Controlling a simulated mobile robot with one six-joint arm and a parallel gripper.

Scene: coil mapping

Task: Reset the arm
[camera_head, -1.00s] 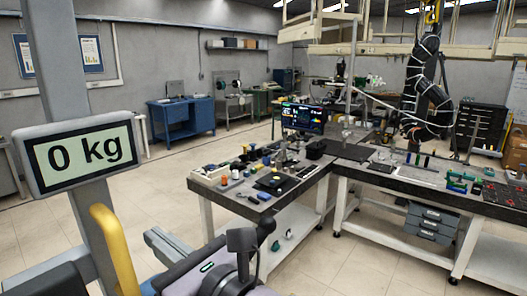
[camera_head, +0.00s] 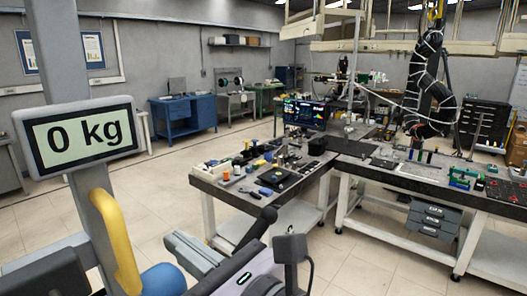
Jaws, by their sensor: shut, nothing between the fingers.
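My gripper is not clearly in view. A black jointed arm-like thing with white bands (camera_head: 432,90) hangs curved over the right bench. I see no fingers on it, and its lower end is too small to make out.
A display reading "0 kg" (camera_head: 80,137) and a yellow handle (camera_head: 113,235) stand close at left. A bench (camera_head: 230,192) with tools and a monitor (camera_head: 304,113) joins the right bench (camera_head: 380,178). The floor (camera_head: 140,205) left of the benches is clear.

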